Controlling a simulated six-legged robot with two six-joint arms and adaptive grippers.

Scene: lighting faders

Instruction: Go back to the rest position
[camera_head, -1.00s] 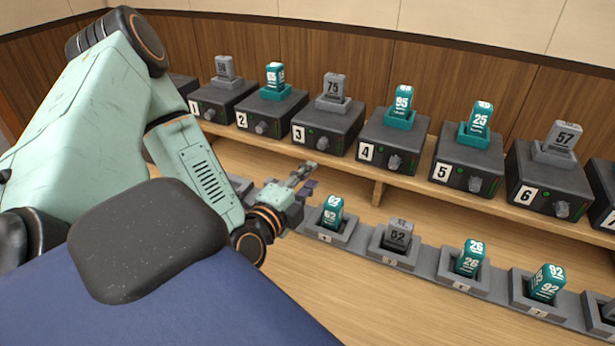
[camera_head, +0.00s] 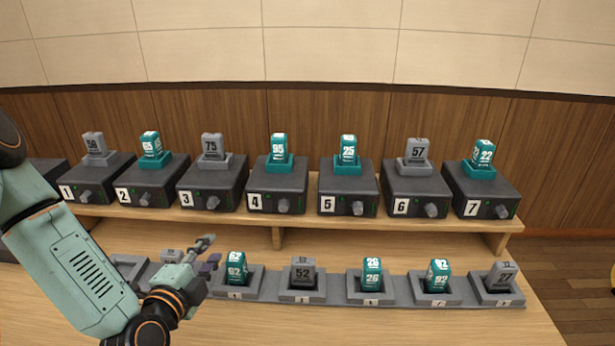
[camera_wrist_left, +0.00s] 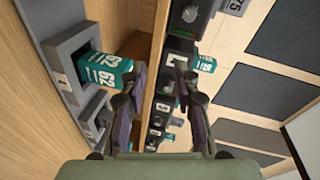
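My left gripper (camera_head: 207,252) is in the lower left of the head view, over the front row of sockets and just left of the teal block 62 (camera_head: 237,268). In the left wrist view its two fingers (camera_wrist_left: 161,85) stand apart with nothing held between them. The teal block 62 (camera_wrist_left: 106,70) shows there to the left of the fingers, seated in its grey socket. My right gripper is in neither view.
Black fader boxes numbered 1 to 7, such as box 4 (camera_head: 278,187), stand on a raised wooden shelf (camera_head: 330,228), each topped by a grey or teal block. The front socket row holds blocks including grey 52 (camera_head: 303,272) and grey 27 (camera_head: 503,276). Wood-panelled wall (camera_head: 330,115) behind.

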